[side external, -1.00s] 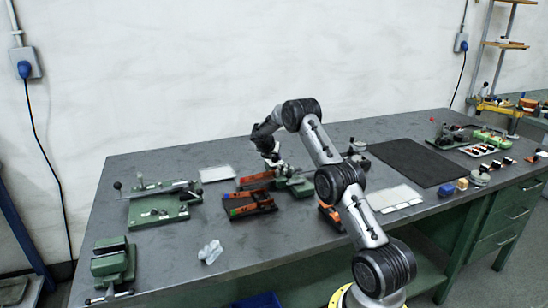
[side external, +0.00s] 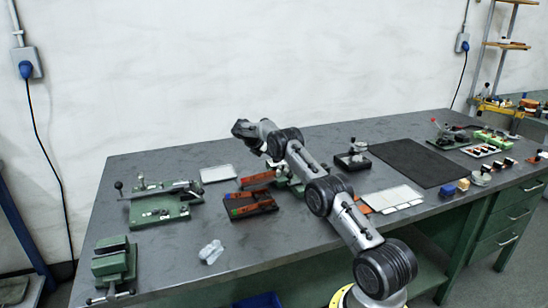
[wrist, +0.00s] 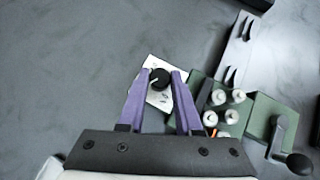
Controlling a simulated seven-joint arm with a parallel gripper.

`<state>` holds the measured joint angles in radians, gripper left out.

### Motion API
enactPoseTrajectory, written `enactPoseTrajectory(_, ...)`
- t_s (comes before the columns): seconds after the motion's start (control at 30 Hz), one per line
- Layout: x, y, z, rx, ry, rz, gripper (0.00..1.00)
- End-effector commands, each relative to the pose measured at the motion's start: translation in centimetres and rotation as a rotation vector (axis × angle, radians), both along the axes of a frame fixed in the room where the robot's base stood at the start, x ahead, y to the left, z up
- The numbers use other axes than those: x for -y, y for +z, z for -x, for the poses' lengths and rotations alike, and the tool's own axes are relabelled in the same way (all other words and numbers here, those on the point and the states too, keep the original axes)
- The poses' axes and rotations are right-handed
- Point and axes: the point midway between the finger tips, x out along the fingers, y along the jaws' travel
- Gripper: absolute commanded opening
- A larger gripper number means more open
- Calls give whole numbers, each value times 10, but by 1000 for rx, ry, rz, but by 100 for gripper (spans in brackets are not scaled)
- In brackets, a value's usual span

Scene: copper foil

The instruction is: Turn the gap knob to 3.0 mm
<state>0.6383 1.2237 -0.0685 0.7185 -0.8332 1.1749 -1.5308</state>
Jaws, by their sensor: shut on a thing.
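The gap knob (wrist: 158,78) is a round black knob with a white pointer mark, on a white dial plate (wrist: 163,100) in the wrist view. My gripper (wrist: 162,75) has its two purple fingers on either side of the knob and is shut on it. The dial's figures are too small to read. A green machine (wrist: 255,118) with white-capped posts and a crank is to the right of the dial. In the side view this green machine (side external: 288,184) is partly behind my arm, and my fingers and the knob are hidden.
A green fixture (side external: 160,207) and a green vise (side external: 113,265) are at the left. A clear crumpled piece (side external: 210,252) lies in front. A dark mat (side external: 411,162) and pale tray (side external: 391,198) are at the right.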

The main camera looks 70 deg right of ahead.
Motion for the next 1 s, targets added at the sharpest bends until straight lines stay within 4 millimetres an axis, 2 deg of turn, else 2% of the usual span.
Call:
enactPoseTrajectory(0.7,0,0,0,-3,-48,-1,0)
enactPoseTrajectory(0.73,0,0,0,-3,-48,-1,39)
enactPoseTrajectory(0.87,0,0,0,-2,-47,-1,62)
enactPoseTrajectory(1.0,0,0,0,-1,-47,-1,63)
